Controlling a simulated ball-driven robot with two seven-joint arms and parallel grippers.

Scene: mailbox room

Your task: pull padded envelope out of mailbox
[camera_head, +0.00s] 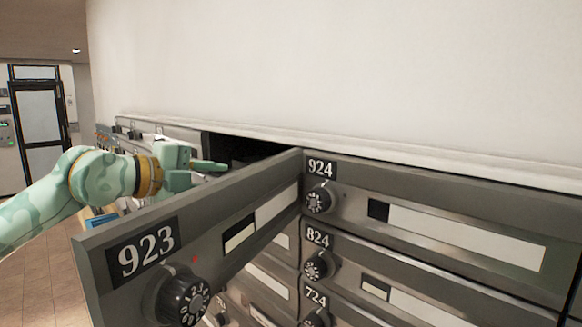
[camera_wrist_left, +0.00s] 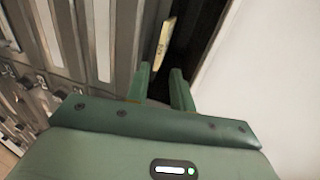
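The mailbox door marked 923 (camera_head: 240,230) stands swung open, and a dark open compartment (camera_head: 245,150) shows behind its top edge. My left gripper (camera_head: 222,166) is at the opening, behind the door. In the left wrist view its two fingers (camera_wrist_left: 162,80) are apart with nothing seen between them. A narrow pale yellow piece (camera_wrist_left: 165,42), which looks like the padded envelope, lies just beyond the fingertips at the dark opening. The envelope cannot be seen in the head view. My right gripper is not in view.
Closed mailbox doors marked 924 (camera_head: 430,220), 824 and 724 are to the right, with knobs sticking out. A pale wall (camera_head: 350,80) rises above the boxes. A glass door (camera_head: 42,120) is at the far left, with open floor (camera_head: 40,270) below.

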